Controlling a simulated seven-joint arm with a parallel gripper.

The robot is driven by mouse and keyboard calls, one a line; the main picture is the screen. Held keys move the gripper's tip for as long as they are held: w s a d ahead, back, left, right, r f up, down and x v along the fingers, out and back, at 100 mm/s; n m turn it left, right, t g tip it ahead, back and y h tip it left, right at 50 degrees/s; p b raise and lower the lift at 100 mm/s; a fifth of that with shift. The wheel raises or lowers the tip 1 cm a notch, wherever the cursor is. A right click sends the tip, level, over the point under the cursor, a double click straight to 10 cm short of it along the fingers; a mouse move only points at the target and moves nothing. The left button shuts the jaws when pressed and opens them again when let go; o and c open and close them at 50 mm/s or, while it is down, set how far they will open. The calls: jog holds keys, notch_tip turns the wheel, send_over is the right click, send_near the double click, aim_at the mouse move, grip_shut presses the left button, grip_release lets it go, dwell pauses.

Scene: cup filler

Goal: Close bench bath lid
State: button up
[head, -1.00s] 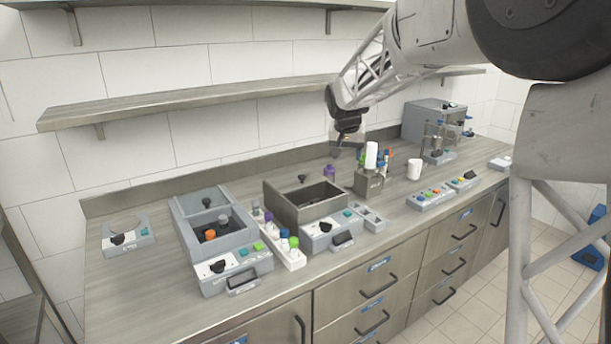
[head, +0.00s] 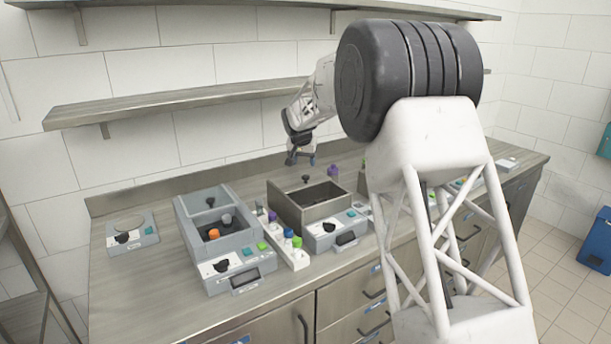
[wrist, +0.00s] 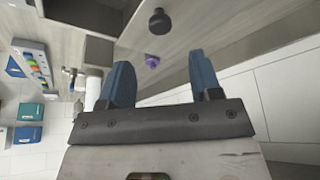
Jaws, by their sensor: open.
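Two open baths stand on the bench, and no readable label tells me which is the bench bath. The dark-walled bath (head: 287,209) in the middle has an open top, and a black lid knob (head: 306,179) shows at its back. In the wrist view the knob (wrist: 159,20) is ahead of my fingers and the open bath (wrist: 85,18) is at upper left. The grey bath (head: 188,229) at left holds orange- and grey-topped items and has a black knob (head: 210,202) at its back. My gripper (head: 301,157) is open and empty, above and behind the dark bath, apart from its knob.
A purple-capped bottle (head: 333,172) stands right of the dark bath's knob; it also shows in the wrist view (wrist: 152,61). A white rack of capped tubes (head: 290,250) stands between the baths. A wall shelf (head: 200,105) runs behind.

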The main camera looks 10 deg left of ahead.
aim_at(306, 176)
jog(key=shift+f, duration=0.1)
dwell(0.3)
jog(key=shift+x, duration=3.85)
grip_shut()
